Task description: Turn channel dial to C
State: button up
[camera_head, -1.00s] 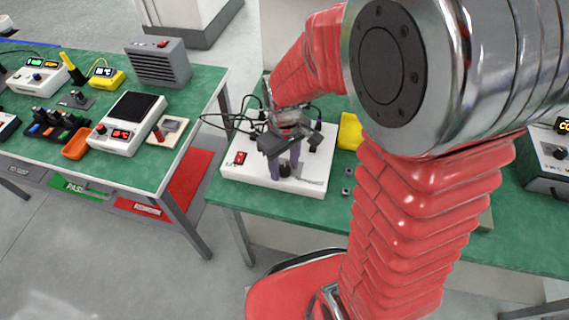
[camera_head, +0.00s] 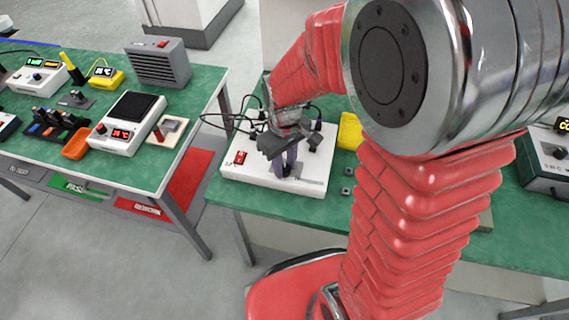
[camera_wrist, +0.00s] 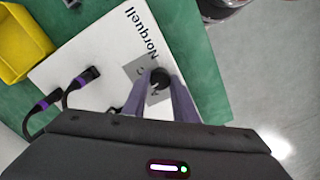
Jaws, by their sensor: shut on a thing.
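The channel dial (camera_wrist: 159,76) is a round black knob on a grey plate (camera_wrist: 134,68) of the white box marked "Norquell" (camera_wrist: 115,40). Small letters stand beside it in the wrist view, but I cannot tell for sure where its pointer aims. My gripper (camera_wrist: 160,92) is shut on the dial, with one purple-grey finger on each side of it. In the head view, the white box (camera_head: 246,171) lies on the green bench, and my gripper (camera_head: 290,168) points down onto its front part, mostly hiding the dial.
Black cables with purple plugs (camera_wrist: 45,103) rise from the box beside the gripper. A yellow bin (camera_head: 350,131) stands close to the right of the box. A red-lit switch (camera_head: 240,158) sits at its left. Another bench (camera_head: 120,180) with instruments stands at left, across a floor gap.

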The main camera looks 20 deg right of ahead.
aim_at(285, 168)
jog(key=shift+m, duration=0.4)
jog(key=m, duration=1)
dwell(0.4)
jog(key=o, duration=1)
jog(key=shift+o, duration=0.2)
notch_tip(285, 168, up, 14)
jog(key=shift+w+f, duration=0.1)
jog(key=shift+f, duration=0.05)
dwell(0.4)
